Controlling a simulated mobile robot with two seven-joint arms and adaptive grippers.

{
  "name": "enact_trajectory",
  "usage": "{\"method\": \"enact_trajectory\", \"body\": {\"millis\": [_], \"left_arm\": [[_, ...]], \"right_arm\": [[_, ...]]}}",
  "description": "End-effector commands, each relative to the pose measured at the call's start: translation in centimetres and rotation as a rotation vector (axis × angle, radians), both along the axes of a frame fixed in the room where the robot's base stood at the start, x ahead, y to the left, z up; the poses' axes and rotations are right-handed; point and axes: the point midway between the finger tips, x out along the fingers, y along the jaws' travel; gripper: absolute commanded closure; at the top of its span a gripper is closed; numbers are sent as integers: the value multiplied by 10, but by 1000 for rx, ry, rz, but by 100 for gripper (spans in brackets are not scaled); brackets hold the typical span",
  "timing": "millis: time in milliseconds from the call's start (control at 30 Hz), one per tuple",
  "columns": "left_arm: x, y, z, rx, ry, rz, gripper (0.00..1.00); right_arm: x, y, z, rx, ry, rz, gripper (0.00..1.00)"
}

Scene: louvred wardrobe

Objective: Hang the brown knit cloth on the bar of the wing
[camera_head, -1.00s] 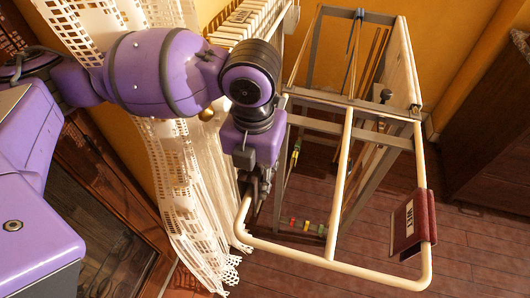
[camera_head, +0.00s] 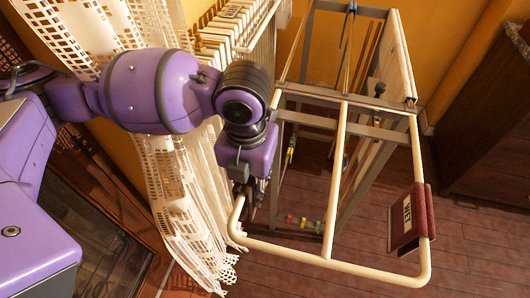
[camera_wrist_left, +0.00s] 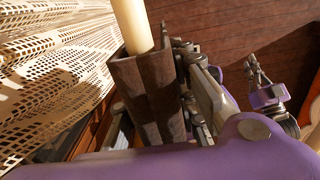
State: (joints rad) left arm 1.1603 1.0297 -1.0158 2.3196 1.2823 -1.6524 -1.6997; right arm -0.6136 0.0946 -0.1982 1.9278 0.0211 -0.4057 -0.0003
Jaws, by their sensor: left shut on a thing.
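A folding rack has a wing of cream tube, and its bar (camera_head: 300,257) runs along the near side. My left gripper (camera_head: 249,207) points down at the wing's near left corner. The brown cloth, dark and checkered, shows in the left wrist view (camera_wrist_left: 148,95). It lies around the cream tube (camera_wrist_left: 132,22), which enters its open top fold. My left gripper (camera_wrist_left: 197,95) is shut on the cloth's right side there. In the head view the cloth is hidden behind my gripper. My right gripper (camera_wrist_left: 260,85) shows small in the left wrist view; its opening is unclear.
A maroon cover lettered WET (camera_head: 410,220) hangs on the wing's right side. A cream openwork curtain (camera_head: 190,215) hangs close left of my gripper, beside a white radiator (camera_head: 235,25). Dark furniture (camera_head: 490,130) stands right. Floor between is clear.

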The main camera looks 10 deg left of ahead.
Motion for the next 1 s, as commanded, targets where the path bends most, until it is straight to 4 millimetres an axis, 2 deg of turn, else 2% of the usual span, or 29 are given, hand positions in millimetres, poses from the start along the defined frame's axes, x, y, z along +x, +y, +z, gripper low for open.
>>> {"method": "enact_trajectory", "body": {"millis": [233, 267, 400, 767, 867, 1000], "left_arm": [[0, 0, -1, 0, 0, 0, 100], [0, 0, -1, 0, 0, 0, 71], [0, 0, -1, 0, 0, 0, 53], [0, 0, 2, 0, -1, 1, 52], [1, 0, 12, 1, -3, 1, 52], [1, 0, 39, 0, -6, 0, 52]], "right_arm": [[0, 0, 0, 0, 1, 0, 100], [0, 0, 0, 0, 0, 0, 100], [0, 0, 0, 0, 0, 0, 100], [1, 2, 0, 2, -2, 0, 100], [1, 1, 0, 2, -1, 0, 100], [0, 1, 0, 1, -1, 0, 100]]}}
